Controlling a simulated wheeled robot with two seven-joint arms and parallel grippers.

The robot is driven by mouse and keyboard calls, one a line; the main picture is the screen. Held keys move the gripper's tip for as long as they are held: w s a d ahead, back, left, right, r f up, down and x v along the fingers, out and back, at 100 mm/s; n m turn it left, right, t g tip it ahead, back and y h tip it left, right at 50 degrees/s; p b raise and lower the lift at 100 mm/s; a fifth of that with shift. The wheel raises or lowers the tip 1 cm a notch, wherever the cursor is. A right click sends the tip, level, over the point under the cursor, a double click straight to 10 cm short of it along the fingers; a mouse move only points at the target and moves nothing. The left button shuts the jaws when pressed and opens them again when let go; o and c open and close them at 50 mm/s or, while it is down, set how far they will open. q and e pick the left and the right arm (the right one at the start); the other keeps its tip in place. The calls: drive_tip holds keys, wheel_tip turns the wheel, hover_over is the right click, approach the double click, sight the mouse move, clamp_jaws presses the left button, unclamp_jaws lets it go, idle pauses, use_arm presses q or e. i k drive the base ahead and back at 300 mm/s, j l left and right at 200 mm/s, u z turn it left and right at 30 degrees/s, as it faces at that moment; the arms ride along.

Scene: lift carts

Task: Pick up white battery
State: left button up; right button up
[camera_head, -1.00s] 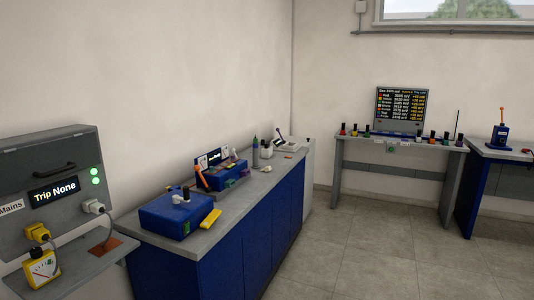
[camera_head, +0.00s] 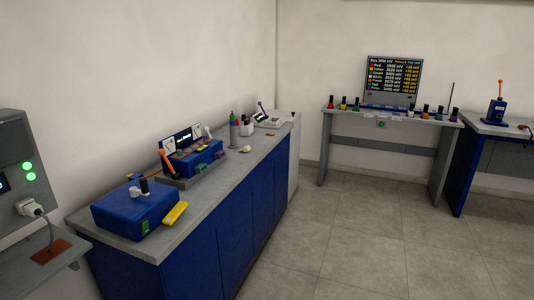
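Several small battery-like cylinders with dark tops and coloured lower parts stand in a row on the far grey table (camera_head: 345,142). A red one (camera_head: 331,102), a yellow one (camera_head: 343,103) and a green one (camera_head: 356,104) are at its left. More stand at its right, among them a pale one (camera_head: 411,111) that may be the white battery; it is too small to be sure. A dark screen (camera_head: 393,82) with coloured lines of text stands behind the row. Neither of my grippers is in view.
A blue-fronted counter (camera_head: 205,235) along the left wall bears a blue box (camera_head: 135,210), a blue tester (camera_head: 193,160) and a yellow block (camera_head: 175,213). A grey mains unit (camera_head: 18,150) is at the left edge. Open tiled floor (camera_head: 345,240) leads to the far table.

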sight(247, 129)
drive_tip(key=i+l+z, duration=0.3)
drive_tip(key=i, duration=0.65)
drive_tip(key=i+z, duration=0.25)
drive_tip(key=i, duration=0.65)
